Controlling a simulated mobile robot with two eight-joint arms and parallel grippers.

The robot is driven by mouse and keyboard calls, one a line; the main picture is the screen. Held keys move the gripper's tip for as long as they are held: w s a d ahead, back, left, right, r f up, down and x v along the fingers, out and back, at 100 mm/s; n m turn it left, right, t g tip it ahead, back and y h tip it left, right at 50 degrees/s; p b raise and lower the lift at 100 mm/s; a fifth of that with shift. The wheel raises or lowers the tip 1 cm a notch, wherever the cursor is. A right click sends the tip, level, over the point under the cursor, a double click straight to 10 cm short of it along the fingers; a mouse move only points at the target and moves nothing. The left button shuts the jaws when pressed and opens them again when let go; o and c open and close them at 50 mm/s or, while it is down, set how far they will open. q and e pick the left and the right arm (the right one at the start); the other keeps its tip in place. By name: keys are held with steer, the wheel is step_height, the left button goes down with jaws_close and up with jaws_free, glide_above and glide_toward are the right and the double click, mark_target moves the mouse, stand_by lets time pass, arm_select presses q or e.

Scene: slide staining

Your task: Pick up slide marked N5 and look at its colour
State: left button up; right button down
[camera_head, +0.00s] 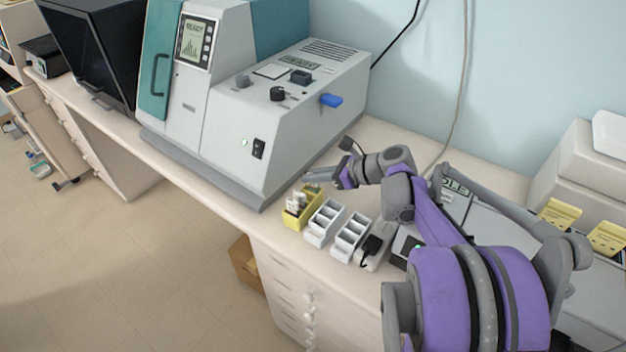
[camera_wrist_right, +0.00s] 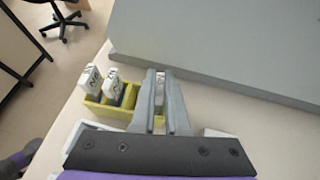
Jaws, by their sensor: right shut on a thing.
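A small yellow rack (camera_head: 291,220) stands near the bench's front edge, with white-topped slides in it. In the right wrist view the rack (camera_wrist_right: 105,111) holds two slides with dark marks on their white ends, one at the left (camera_wrist_right: 90,79) and one beside it (camera_wrist_right: 112,84). I cannot read their full marks for certain. My right gripper (camera_head: 317,181) is at the rack's far right side. In the wrist view its fingers (camera_wrist_right: 161,82) are shut on a slide, whose pale end (camera_wrist_right: 160,77) shows between them. Its mark and colour are hidden. My left gripper is not in view.
Two white racks, a nearer (camera_head: 349,238) and a farther (camera_head: 324,223), stand beside the yellow one. A large grey and teal machine (camera_head: 262,110) rises behind. A dark monitor (camera_head: 92,48) is at left. Yellow blocks (camera_head: 560,214) lie at right.

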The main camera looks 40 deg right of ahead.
step_height(320, 180, up, 9)
steer(key=shift+r+p, duration=0.1)
steer(key=shift+p, duration=0.25)
stand_by(0.7)
